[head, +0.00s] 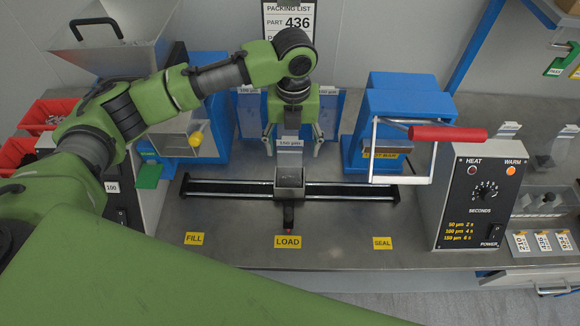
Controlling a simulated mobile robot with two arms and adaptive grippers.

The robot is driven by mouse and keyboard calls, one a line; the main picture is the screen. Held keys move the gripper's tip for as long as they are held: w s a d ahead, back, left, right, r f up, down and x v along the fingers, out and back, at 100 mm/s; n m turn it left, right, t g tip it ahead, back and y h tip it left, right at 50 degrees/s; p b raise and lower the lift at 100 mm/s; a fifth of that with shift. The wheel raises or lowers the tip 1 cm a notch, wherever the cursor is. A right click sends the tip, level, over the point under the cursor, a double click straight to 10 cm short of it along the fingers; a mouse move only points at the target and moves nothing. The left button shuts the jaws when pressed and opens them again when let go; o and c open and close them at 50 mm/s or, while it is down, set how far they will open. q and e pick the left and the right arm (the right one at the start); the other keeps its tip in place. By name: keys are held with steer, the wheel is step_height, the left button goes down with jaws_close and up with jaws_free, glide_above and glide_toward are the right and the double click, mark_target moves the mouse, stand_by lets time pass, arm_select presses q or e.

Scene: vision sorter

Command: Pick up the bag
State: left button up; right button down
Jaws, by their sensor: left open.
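My left gripper (293,148) hangs pointing down at the middle of the blue bag holders (330,112). A pale, translucent sheet that looks like the bag (289,160) shows below that label, between the fingers. I cannot tell whether the fingers touch it. The gripper and wrist hide much of the holder's upper part. My right gripper is not in view.
A small metal carriage (290,180) sits on the rail (235,188) just in front, above the LOAD label (288,242). The blue fill station stands left (208,100). The blue sealer (405,103) with its red handle (447,133) stands right, beside the heat control box (478,200).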

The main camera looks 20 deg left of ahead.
mark_target(290, 158)
arm_select(q)
step_height(290, 158, down, 3)
steer(key=shift+w+f, duration=0.1)
steer(key=f+p, duration=0.1)
steer(key=f, duration=0.1)
steer(key=a+f, duration=0.1)
steer(key=f, duration=0.1)
steer(key=shift+f+p, duration=0.4)
steer(key=shift+d+f, duration=0.1)
steer(key=shift+f, duration=0.2)
steer(key=shift+w+r, duration=0.1)
steer(key=c, duration=1.3)
